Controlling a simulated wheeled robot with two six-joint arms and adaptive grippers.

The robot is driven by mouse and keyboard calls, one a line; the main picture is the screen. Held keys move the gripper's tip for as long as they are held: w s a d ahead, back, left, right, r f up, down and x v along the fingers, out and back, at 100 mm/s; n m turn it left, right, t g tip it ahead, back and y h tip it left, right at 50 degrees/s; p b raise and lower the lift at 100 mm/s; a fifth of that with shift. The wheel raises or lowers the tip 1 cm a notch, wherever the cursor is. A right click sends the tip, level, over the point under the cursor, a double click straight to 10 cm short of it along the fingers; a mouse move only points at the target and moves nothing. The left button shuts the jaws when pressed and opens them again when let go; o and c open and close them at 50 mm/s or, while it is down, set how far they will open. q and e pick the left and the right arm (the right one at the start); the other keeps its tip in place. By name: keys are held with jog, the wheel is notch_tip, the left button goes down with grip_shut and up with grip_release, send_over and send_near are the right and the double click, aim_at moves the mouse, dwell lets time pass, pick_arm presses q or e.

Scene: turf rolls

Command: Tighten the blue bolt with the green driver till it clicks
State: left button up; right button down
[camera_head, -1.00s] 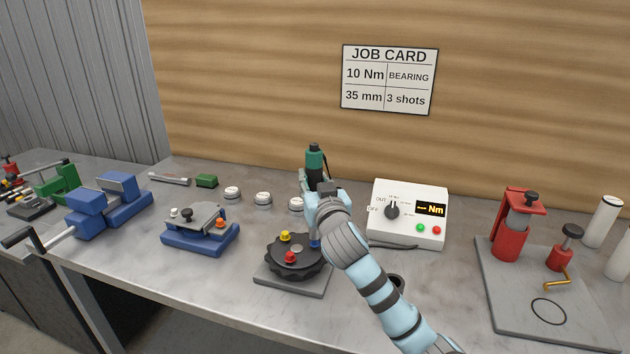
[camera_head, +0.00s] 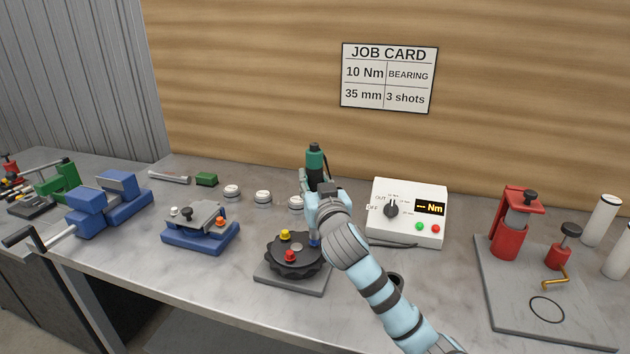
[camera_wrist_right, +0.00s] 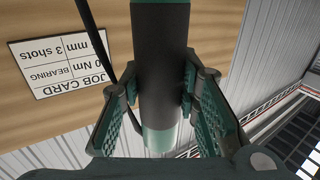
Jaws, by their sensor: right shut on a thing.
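The green driver (camera_head: 315,160) stands upright above the back right of the black round fixture (camera_head: 288,268). My right gripper (camera_head: 318,190) is shut on its dark body; the right wrist view shows the driver (camera_wrist_right: 162,60) between the two fingers (camera_wrist_right: 165,105). The blue bolt (camera_head: 314,241) shows only as a small blue patch at the fixture's right edge, partly hidden by my right arm. Whether the driver's tip touches it is hidden. A yellow bolt (camera_head: 285,236) and a red bolt (camera_head: 290,257) also sit on the fixture. My left gripper is not in view.
A white controller box (camera_head: 408,215) with a dial and a display reading "-- Nm" stands right of the driver. A blue fixture (camera_head: 200,235) is to the left. A red press (camera_head: 515,225) on a grey plate is at the right. A job card (camera_head: 389,78) hangs behind.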

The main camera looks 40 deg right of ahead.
jog(key=shift+f+p, duration=0.65)
jog(key=shift+f, duration=0.05)
dwell(1.2)
dwell(0.4)
